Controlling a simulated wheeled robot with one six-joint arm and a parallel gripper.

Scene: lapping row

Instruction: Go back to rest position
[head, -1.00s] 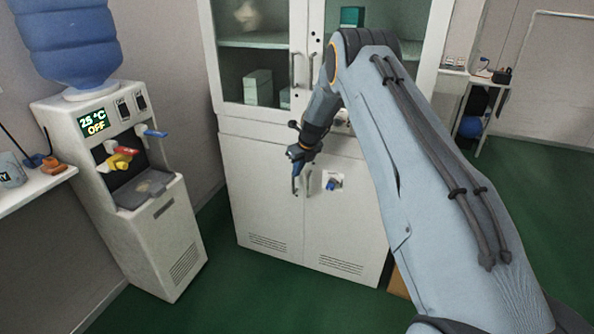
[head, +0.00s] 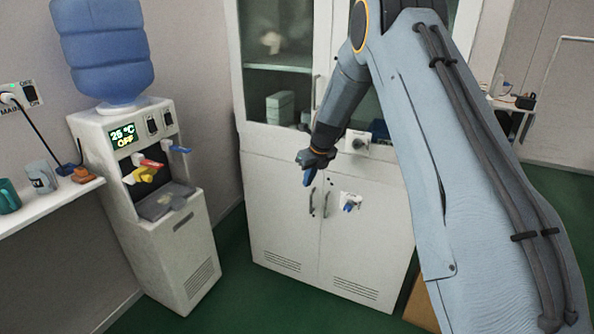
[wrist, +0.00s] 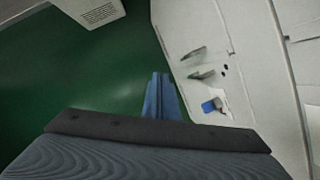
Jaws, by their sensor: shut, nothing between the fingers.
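My gripper (head: 307,179) hangs at the end of my arm in the head view, in front of the white cabinet (head: 277,200) and near its lower door handles. From this view I cannot tell how far it is from the doors. In the wrist view the blue fingers of my gripper (wrist: 161,97) are together with nothing between them. They point over the green floor, left of the cabinet's handles (wrist: 203,73). My raised arm hides part of the cabinet's right side.
A water dispenser (head: 160,220) with a blue bottle (head: 103,50) stands left of the cabinet. A shelf (head: 45,203) at far left carries a teal mug (head: 8,196) and a grey mug (head: 41,177). Green floor (head: 232,262) shows between dispenser and cabinet.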

